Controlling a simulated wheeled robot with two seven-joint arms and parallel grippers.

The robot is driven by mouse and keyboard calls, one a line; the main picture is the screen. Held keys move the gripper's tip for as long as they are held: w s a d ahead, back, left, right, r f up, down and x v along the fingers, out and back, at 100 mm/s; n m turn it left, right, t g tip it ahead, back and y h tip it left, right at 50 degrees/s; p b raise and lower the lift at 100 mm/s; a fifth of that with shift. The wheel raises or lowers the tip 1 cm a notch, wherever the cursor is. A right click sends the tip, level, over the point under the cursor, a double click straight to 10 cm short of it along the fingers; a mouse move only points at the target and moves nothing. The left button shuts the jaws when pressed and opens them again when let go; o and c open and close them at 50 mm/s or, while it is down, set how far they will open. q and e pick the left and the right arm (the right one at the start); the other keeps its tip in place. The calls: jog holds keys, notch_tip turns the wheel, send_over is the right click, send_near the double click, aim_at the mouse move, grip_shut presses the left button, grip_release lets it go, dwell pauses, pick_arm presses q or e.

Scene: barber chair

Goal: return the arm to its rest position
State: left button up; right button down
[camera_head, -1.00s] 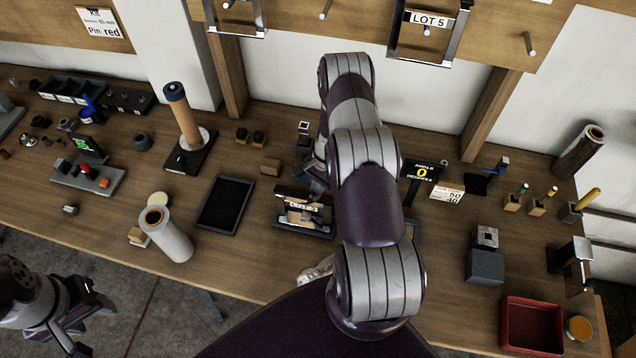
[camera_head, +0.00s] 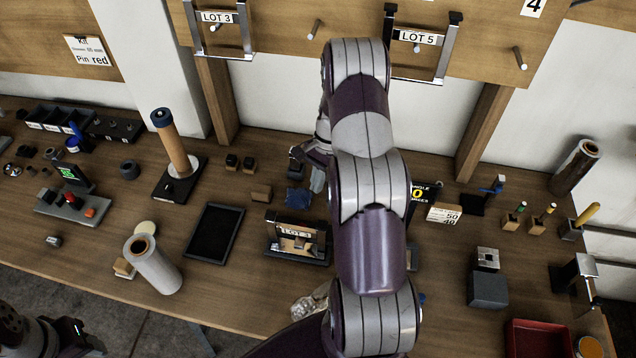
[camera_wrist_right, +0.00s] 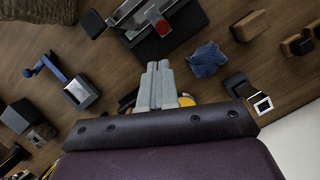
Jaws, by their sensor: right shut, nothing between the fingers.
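My right arm reaches up the middle of the head view and hides part of the bench behind it. My right gripper (camera_head: 318,178) shows just left of the arm, above the back half of the bench, close to a crumpled blue cloth (camera_head: 297,197). In the right wrist view the grey fingers (camera_wrist_right: 157,82) are together with nothing between them, and the blue cloth (camera_wrist_right: 207,59) lies apart from them. My left gripper (camera_head: 78,338) is partly in view at the lower left, off the bench; its fingers are not clear.
A LOT 3 stand (camera_head: 298,256) and a black tray (camera_head: 214,233) are on the bench near the right arm. A post on a black base (camera_head: 173,145) stands farther left. Hanging LOT frames (camera_head: 417,38) are on the wall board. A red bin (camera_head: 540,338) is at lower right.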

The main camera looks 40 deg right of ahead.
jog(key=shift+d+r, duration=0.1)
jog(key=shift+r, duration=0.1)
dwell(0.5)
jog(key=s+a+r+n+h+b, duration=0.1)
jog(key=s+a+r+n, duration=0.2)
jog(key=a, duration=0.4)
jog(key=s+a+r+n+t+h+b, duration=0.1)
jog(key=s+a+r+n, duration=0.3)
jog(key=a+n, duration=0.2)
jog(key=s+a+r+n+t+h+b, duration=0.1)
jog(key=s+a+r+n, duration=0.2)
jog(key=a+n, duration=0.3)
jog(key=shift+s+a+r+n+h, duration=0.3)
jog(key=shift+s+a+r+n, duration=0.1)
jog(key=shift+s+a, duration=0.45)
